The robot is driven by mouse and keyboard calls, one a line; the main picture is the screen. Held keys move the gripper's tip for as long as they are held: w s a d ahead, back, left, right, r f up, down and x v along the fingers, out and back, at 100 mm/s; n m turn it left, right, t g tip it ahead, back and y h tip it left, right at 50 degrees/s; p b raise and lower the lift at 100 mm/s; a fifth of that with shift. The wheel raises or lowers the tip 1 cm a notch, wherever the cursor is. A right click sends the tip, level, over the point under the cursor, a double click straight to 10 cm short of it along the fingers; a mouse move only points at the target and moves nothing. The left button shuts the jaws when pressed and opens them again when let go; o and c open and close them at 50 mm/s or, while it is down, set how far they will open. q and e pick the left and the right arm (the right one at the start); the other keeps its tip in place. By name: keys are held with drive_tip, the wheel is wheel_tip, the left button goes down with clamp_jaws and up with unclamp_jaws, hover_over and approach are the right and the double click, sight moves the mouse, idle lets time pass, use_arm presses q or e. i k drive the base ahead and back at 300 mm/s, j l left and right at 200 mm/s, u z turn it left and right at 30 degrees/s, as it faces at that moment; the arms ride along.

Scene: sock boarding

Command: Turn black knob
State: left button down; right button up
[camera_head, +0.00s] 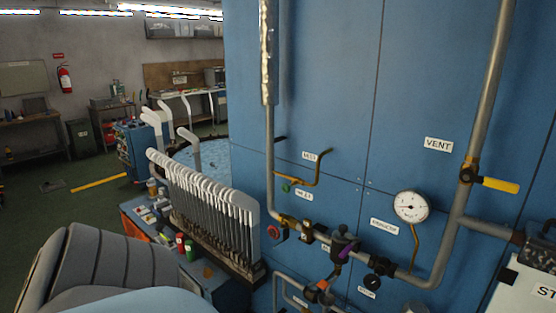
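A small round black knob (379,266) sits on the lower pipe run at the front of the blue panel. A small white label (368,282) lies just below it, its text too small to read. Left of it is a dark valve body (343,242) with a purple lever. I cannot tell for certain which black part the task means. Neither of my grippers is in view. Grey rounded parts at the lower left may be my own arm, but no fingers show.
A pressure gauge (410,207), a yellow vent lever (500,185), a red knob (273,232) and an orange-marked valve (319,291) crowd the piping. A rack of white sock boards (205,205) stands left of the panel. Open green floor lies farther left.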

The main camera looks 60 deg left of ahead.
sight(371, 281)
drive_tip(key=u, duration=1.5)
drive_tip(key=l+u, duration=0.2)
drive_tip(key=l, duration=0.2)
drive_tip(key=j+z, duration=0.5)
drive_tip(key=j, duration=0.75)
